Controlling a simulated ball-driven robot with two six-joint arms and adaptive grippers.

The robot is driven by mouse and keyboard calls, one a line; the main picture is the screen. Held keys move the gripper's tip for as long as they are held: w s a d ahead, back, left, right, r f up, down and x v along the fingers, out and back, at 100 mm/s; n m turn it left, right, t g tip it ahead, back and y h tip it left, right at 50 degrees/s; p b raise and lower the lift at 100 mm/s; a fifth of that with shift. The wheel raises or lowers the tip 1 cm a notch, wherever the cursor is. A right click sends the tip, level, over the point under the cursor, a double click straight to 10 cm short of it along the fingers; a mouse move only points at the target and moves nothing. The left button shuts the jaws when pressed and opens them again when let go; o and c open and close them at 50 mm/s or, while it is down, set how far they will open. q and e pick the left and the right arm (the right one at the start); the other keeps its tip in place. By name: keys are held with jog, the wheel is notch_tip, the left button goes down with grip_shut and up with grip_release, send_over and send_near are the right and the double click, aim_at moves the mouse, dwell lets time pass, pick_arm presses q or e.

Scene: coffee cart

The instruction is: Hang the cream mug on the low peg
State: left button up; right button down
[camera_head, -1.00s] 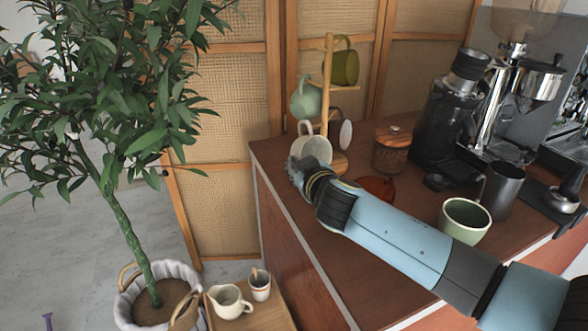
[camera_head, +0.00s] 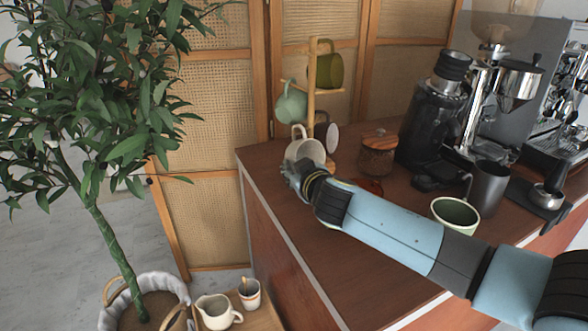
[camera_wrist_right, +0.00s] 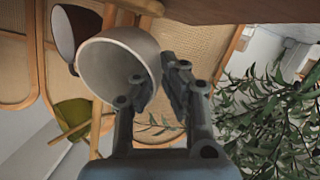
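The cream mug (camera_head: 304,151) is at the mug tree (camera_head: 311,92), low down in front of its post, with its handle up. It also shows in the wrist view (camera_wrist_right: 105,72), with its opening toward the camera. My right gripper (camera_head: 291,174) is at the mug's near lower side. In the wrist view my right gripper (camera_wrist_right: 158,78) has one finger over the mug's opening and one outside, closed on its wall. The low peg is hidden behind the mug; I cannot tell whether the handle is around it. My left gripper is out of view.
An olive mug (camera_head: 326,71) and a pale green mug (camera_head: 291,103) hang higher on the tree. Another mug (camera_head: 332,137) hangs low at its right. A jar (camera_head: 377,155), a grinder (camera_head: 432,115) and a green cup (camera_head: 455,214) stand to the right. A plant (camera_head: 105,130) stands left.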

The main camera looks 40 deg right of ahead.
jog(key=c, duration=1.4)
grip_release()
jog(key=v, duration=1.2)
jog(key=shift+d, duration=0.1)
